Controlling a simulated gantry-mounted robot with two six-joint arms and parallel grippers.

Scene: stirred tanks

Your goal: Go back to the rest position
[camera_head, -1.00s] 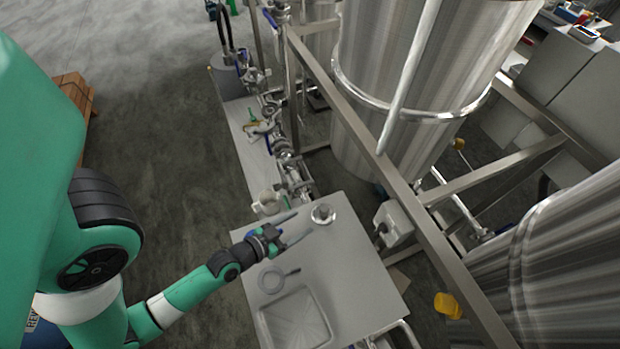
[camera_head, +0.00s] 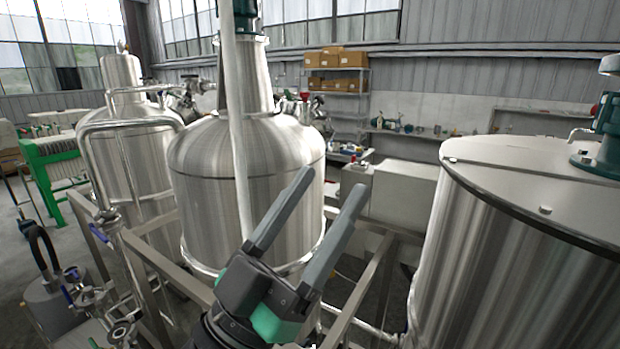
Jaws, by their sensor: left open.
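My left gripper (camera_head: 314,230) is raised in the lower middle of the head view. Its two long grey fingers point up and to the right, spread apart with nothing between them. Behind it stands a large steel tank (camera_head: 205,195) with a domed top. The gripper overlaps the tank's lower right in the picture and I see no contact. My right gripper is not in view.
A wide flat-topped steel tank (camera_head: 540,260) stands at the right. A smaller tank (camera_head: 125,165) is at the left. Metal frame beams (camera_head: 370,290) run around the tanks. Pipes and valves (camera_head: 120,330) are at the lower left. Shelves with boxes (camera_head: 335,85) stand far back.

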